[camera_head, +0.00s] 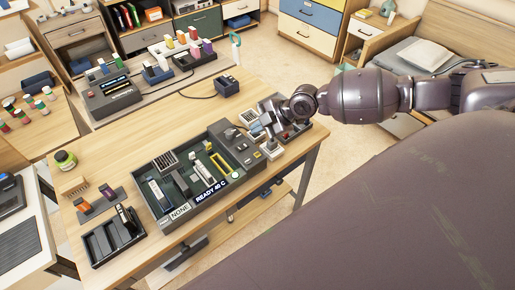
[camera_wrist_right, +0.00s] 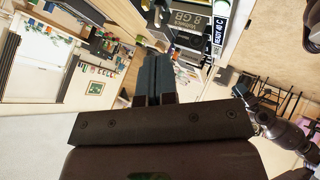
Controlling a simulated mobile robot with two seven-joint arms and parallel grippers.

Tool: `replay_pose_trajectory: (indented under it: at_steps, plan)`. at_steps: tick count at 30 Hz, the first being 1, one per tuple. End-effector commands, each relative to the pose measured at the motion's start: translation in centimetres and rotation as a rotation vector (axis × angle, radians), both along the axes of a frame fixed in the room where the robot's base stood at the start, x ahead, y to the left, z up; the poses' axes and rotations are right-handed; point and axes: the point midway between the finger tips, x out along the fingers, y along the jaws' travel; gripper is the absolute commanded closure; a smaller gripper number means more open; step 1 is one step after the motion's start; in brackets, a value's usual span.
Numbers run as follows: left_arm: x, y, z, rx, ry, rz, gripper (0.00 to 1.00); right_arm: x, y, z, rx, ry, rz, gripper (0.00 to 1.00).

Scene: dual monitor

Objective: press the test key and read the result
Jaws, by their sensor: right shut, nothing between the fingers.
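A dark tester unit (camera_head: 160,215) stands on the wooden table, with modules lying in its bay. Its front displays read "NONE" (camera_head: 180,211) and "READY 40 C" (camera_head: 211,190). A control panel (camera_head: 238,148) with small keys is at its right end; I cannot tell which is the test key. My right gripper (camera_head: 266,127) is shut and empty by the far right end of this panel; contact cannot be told. My left gripper is not in view.
A black slotted tray (camera_head: 113,240) and small orange-marked cards (camera_head: 96,200) lie at the table's left. A small dark box (camera_head: 227,87) with a cable sits at the back. Another display unit (camera_head: 110,98) stands behind. The table's middle is clear.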

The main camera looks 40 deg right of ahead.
Motion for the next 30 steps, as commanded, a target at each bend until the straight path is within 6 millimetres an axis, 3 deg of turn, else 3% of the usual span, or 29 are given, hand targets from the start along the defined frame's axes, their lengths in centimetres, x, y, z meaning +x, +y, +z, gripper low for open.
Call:
replay_pose_trajectory:
  at_steps: [8,24,30]
  plan:
    - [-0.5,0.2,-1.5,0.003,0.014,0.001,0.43,-0.1,0.0,-2.0,0.0,0.004,0.0,1.0]
    - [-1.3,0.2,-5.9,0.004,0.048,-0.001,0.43,-0.1,0.0,-8.3,-0.001,0.005,0.001,1.0]
    - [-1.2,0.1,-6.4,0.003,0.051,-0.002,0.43,0.0,0.0,-8.8,0.0,0.001,0.0,1.0]
